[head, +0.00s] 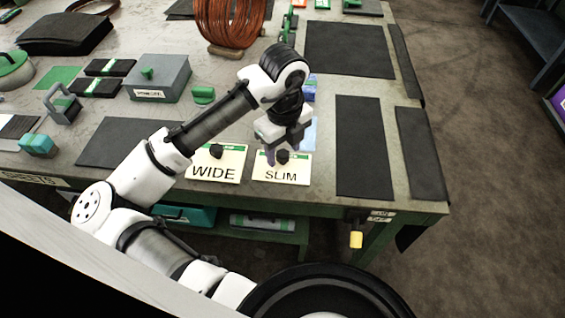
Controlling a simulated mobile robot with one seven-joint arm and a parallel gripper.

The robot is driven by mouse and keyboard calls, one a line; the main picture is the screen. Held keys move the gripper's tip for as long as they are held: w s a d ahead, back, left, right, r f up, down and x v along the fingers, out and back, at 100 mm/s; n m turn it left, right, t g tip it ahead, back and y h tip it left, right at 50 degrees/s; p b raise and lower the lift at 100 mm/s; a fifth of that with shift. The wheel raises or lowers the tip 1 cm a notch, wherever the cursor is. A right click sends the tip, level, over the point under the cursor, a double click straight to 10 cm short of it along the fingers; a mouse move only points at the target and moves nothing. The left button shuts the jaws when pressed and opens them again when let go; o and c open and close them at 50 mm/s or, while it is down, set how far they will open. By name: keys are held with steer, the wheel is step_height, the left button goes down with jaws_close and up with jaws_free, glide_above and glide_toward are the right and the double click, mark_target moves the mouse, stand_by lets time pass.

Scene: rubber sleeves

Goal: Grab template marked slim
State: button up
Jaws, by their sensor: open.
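The template marked SLIM (282,175) is a cream plate with a green strip and a black knob (283,157), lying near the front edge of the workbench. My gripper (276,158) points down at this template's knob, with its fingers at or just above it. The fingers are open, and the view does not show whether they touch the knob.
Black mats (363,150) cover the right side of the workbench (322,190). A grey box with a green handle (158,80), a copper wire coil (228,20) and small green tools stand further back. A yellow-ended item (356,239) hangs below the front edge.

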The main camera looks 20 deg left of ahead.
steer(key=shift+f, duration=0.85)
steer(key=shift+c, duration=0.2)
steer(key=c, duration=1.1)
steer(key=shift+o, duration=0.2)
steer(key=shift+r, duration=0.15)
